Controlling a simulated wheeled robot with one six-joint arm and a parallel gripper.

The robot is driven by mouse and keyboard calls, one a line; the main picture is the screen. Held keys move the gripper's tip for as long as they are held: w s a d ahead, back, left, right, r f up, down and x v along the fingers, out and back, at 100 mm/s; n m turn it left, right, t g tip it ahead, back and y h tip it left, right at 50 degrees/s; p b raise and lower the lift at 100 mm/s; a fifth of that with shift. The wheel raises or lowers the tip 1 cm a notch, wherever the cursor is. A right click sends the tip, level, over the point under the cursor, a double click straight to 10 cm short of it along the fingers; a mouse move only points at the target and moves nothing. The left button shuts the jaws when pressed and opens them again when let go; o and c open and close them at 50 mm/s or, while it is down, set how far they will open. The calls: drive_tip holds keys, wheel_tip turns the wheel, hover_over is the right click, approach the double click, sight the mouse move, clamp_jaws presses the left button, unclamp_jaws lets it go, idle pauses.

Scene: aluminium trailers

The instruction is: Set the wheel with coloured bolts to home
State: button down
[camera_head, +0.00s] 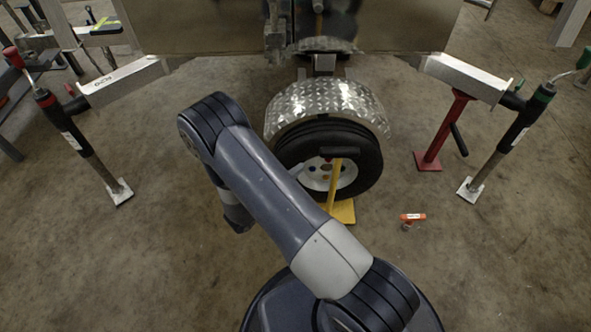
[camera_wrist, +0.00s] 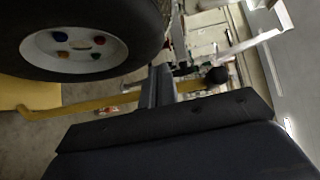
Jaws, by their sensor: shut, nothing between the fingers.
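The wheel (camera_head: 365,165) stands under a metal tread-plate fender, with a black tyre and a white rim. Small coloured bolts show on the rim, too small to tell apart in the head view. In the wrist view the wheel (camera_wrist: 90,72) fills the upper left; its rim bears blue, red, orange and green bolts. My gripper (camera_wrist: 160,75) is shut and empty, its dark fingers beside the tyre's right edge in that view. I cannot tell whether they touch the tyre. In the head view my arm hides most of the gripper.
A yellow stand (camera_head: 334,190) with a black top is in front of the wheel; its bar (camera_wrist: 75,107) passes behind my fingers in the wrist view. A red stand (camera_head: 437,140) and trailer legs (camera_head: 500,145) flank the wheel.

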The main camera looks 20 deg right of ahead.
sight(322, 141)
drive_tip(key=b+x, duration=0.1)
drive_tip(key=x, duration=0.2)
drive_tip(key=w+b+x, duration=0.1)
drive_tip(key=x, duration=0.2)
drive_tip(key=a+b+x, duration=0.1)
drive_tip(key=x, duration=0.2)
drive_tip(key=shift+w+d+f, duration=0.2)
drive_tip(key=shift+w, duration=0.25)
drive_tip(key=shift+w+d+r, duration=0.1)
drive_tip(key=shift+w+d, duration=0.05)
drive_tip(key=shift+w, duration=0.45)
drive_tip(key=shift+w, duration=0.1)
